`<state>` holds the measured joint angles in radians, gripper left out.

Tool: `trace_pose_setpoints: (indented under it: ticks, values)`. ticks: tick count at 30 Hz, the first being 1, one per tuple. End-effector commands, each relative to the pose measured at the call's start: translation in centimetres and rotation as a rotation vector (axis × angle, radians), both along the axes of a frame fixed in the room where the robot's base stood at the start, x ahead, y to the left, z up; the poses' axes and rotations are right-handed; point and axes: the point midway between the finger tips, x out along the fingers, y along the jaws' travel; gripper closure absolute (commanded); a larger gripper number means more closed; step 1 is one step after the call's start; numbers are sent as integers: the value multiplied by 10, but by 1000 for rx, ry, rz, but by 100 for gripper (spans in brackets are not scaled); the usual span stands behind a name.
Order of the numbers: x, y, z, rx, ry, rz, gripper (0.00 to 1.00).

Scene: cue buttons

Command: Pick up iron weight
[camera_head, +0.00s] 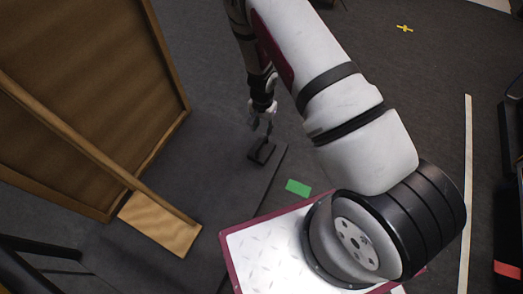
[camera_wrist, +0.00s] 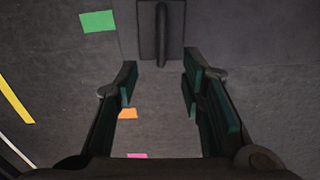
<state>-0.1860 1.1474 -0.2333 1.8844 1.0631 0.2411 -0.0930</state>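The iron weight (camera_head: 262,151) is a small dark block with a raised bar handle. It sits on the dark grey surface, close to that surface's right edge. In the wrist view the weight (camera_wrist: 147,35) is at the top middle as a dark square base, with its bar pointing down the picture. My gripper (camera_head: 263,124) is just above the weight in the head view. In the wrist view my gripper (camera_wrist: 157,88) is open, with nothing between its fingers. The weight lies beyond the fingertips, apart from them, roughly in line with the gap.
A wooden frame structure (camera_head: 85,90) stands at the left, with a light wooden board (camera_head: 160,223) at its foot. Green tape (camera_head: 298,188) is right of the weight. Yellow tape (camera_head: 404,28) lies far right. The dark surface (camera_head: 205,150) left of the weight is clear.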

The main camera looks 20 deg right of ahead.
Motion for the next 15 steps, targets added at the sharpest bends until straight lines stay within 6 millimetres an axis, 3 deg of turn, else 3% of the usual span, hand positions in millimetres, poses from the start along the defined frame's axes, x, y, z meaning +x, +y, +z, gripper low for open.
trace_pose_setpoints:
  ticks: [6, 15]
  values:
    - [-1, 0, -46, 2, 3, -1, 64]
    - [-1, 1, -71, 2, 1, 1, 64]
